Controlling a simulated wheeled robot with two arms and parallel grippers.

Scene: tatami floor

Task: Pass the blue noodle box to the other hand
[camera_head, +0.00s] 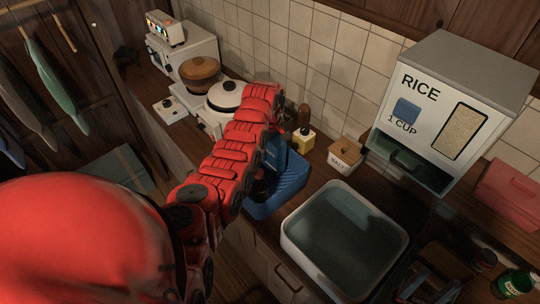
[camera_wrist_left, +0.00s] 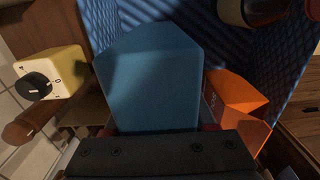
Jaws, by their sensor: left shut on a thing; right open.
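The blue noodle box (camera_wrist_left: 150,75) fills the middle of the left wrist view, with its plain face toward the camera. My left gripper (camera_wrist_left: 155,130) is shut on it; the dark gripper body crosses the bottom of that view. In the head view part of the blue box (camera_head: 276,152) shows below the end of my red left arm, above a ridged blue tray (camera_head: 285,192). The arm hides much of the box and the fingers there. Whether the box touches the tray is unclear. I cannot make out my right gripper in either view.
A water-filled basin (camera_head: 300,246) lies right of the tray. A yellow timer (camera_head: 304,140), a salt box (camera_head: 345,156) and a rice dispenser (camera_head: 445,105) stand behind. An orange packet (camera_wrist_left: 237,98) is beside the blue box. A white pot (camera_head: 225,97) stands left of the arm.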

